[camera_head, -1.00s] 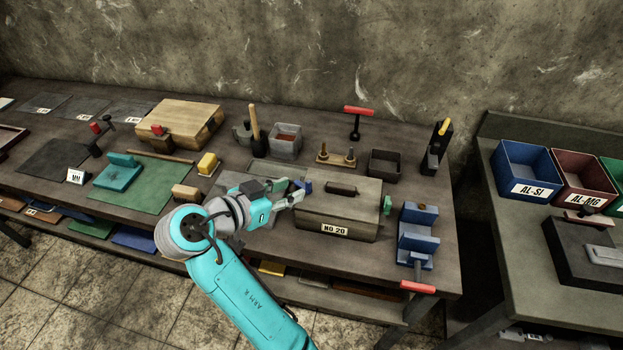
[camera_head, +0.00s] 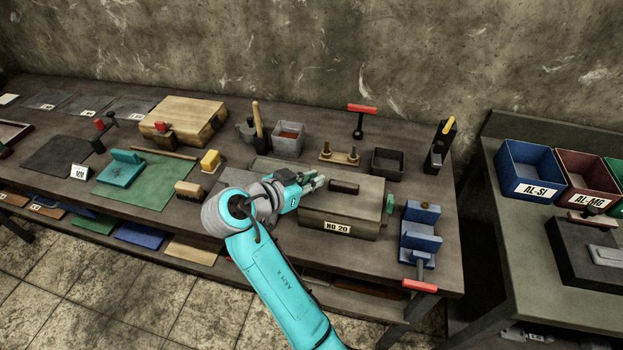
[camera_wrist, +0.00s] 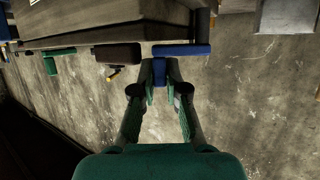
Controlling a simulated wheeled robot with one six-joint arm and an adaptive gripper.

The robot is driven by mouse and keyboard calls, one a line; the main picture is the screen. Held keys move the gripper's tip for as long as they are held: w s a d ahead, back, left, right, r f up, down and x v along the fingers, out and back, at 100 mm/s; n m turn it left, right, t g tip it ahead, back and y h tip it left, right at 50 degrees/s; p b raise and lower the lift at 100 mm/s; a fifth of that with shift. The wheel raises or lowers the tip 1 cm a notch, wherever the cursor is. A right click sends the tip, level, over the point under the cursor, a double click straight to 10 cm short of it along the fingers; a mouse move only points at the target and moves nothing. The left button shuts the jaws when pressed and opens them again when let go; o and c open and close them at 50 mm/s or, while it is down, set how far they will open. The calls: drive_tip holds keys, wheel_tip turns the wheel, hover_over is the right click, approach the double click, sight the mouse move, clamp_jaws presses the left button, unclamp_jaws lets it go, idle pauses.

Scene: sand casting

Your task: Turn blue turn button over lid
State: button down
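The box labelled NO 20 (camera_head: 338,222) stands on the bench with its lid on and a dark handle (camera_head: 343,187) on top. My gripper (camera_head: 319,182) is at the box's upper left corner. In the wrist view the blue turn button (camera_wrist: 185,49) is a blue bar near the box's edge, with a blue part (camera_wrist: 160,70) between my fingertips (camera_wrist: 160,76). The fingers look closed against both sides of that part. In the head view my gripper hides the blue button. A green turn button (camera_head: 389,203) sits at the box's right end.
A blue vise-like fixture (camera_head: 418,240) with a red handle stands right of the box. A dark open box (camera_head: 387,162), a board with two pegs (camera_head: 339,155) and a grey container (camera_head: 289,138) stand behind. A yellow block (camera_head: 210,160) and a brush (camera_head: 188,190) lie left.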

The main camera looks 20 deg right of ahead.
drive_tip(key=shift+n+y, duration=0.3)
drive_tip(key=n+t, duration=0.1)
drive_tip(key=n+t+y, duration=0.1)
drive_tip(key=d+n+t, duration=0.1)
drive_tip(key=shift+w+y, duration=0.25)
drive_tip(key=shift+y, duration=0.15)
drive_tip(key=shift+w+d+n+t+y, duration=0.1)
drive_tip(key=shift+w+n+t+y, duration=0.05)
drive_tip(key=shift+n+t+y, duration=0.4)
drive_tip(key=shift+w+d+n+t+y, duration=0.1)
drive_tip(key=shift+w+n+t+y, duration=0.05)
drive_tip(key=shift+n+t+y, duration=0.35)
drive_tip(key=c, duration=1.2)
unclamp_jaws()
